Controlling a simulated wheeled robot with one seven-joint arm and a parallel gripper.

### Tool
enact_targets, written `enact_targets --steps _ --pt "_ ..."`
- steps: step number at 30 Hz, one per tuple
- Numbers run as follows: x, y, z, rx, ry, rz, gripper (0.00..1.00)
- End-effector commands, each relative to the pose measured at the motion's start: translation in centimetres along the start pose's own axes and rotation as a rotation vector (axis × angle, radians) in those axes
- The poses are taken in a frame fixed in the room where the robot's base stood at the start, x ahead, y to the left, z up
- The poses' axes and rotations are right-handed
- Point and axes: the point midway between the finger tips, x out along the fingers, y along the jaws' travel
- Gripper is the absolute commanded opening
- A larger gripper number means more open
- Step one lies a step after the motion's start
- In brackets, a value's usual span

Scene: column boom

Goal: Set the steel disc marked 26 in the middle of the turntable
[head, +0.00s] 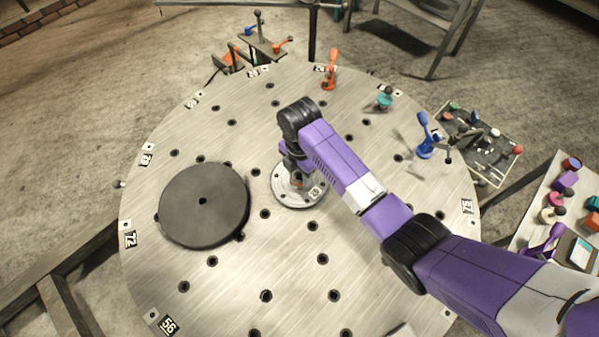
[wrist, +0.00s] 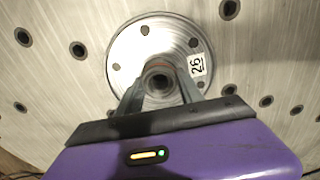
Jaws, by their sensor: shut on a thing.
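The steel disc marked 26 (head: 284,191) is a flat, round metal plate with several holes around a central hub. It lies on or just above the big round metal table; I cannot tell which. My gripper (head: 297,180) points down over it and is shut on its hub. In the wrist view, the jaws of my gripper (wrist: 158,85) stand on both sides of the hub, and the disc (wrist: 126,46) shows its 26 label at right. The turntable (head: 203,222), a dark round plate with a small centre hole, stands to the left, apart from the disc. Its top is bare.
The round metal table (head: 240,290) has several holes and numbered rim labels. An orange clamp (head: 330,70), a teal piece (head: 384,97) and a blue clamp (head: 425,135) stand near its far and right edges. Side trays hold small parts. The surface between disc and turntable is clear.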

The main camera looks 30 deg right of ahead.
Motion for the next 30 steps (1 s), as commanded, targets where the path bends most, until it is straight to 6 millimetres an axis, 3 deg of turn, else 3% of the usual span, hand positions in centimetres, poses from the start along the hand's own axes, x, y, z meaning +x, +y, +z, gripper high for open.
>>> enact_targets --steps 30 --pt "0.63 0.15 0.08 0.0 -0.001 0.004 0.0"
